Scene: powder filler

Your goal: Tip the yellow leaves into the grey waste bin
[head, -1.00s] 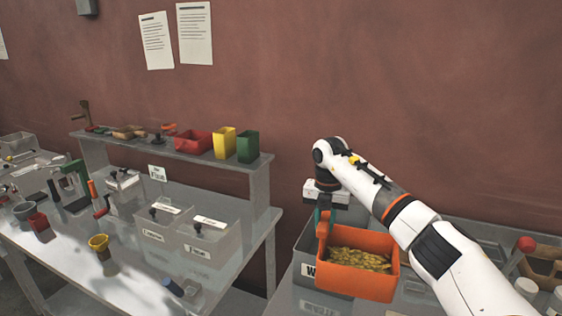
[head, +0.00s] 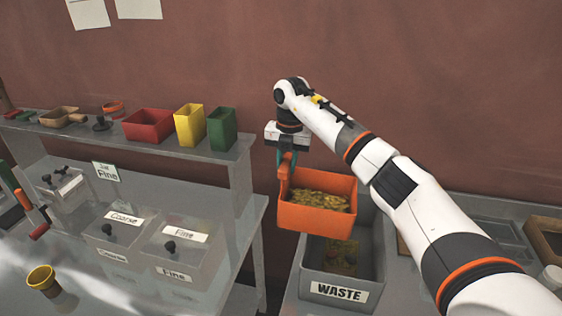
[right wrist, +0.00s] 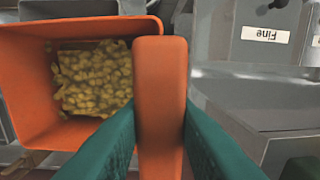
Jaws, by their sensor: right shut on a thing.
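My right gripper (head: 287,158) is shut on the handle of an orange container (head: 312,217). In the right wrist view, the green fingers (right wrist: 160,130) clasp the orange handle (right wrist: 160,85). The yellow leaves (head: 320,201) lie inside the container, which is about level; they also show in the right wrist view (right wrist: 92,80). The grey waste bin (head: 340,292), labelled WASTE, stands on the right-hand table. The container is held above the bin's back left part and hides some of its rim. Some yellowish matter shows on the bin's floor. My left gripper is not in view.
Lidded clear boxes (head: 185,250) labelled Coarse and Fine stand on the left table. A shelf above holds red (head: 160,125), yellow (head: 189,125) and green (head: 221,129) containers. A yellow cup (head: 42,280) stands at front left. A gap separates the two tables.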

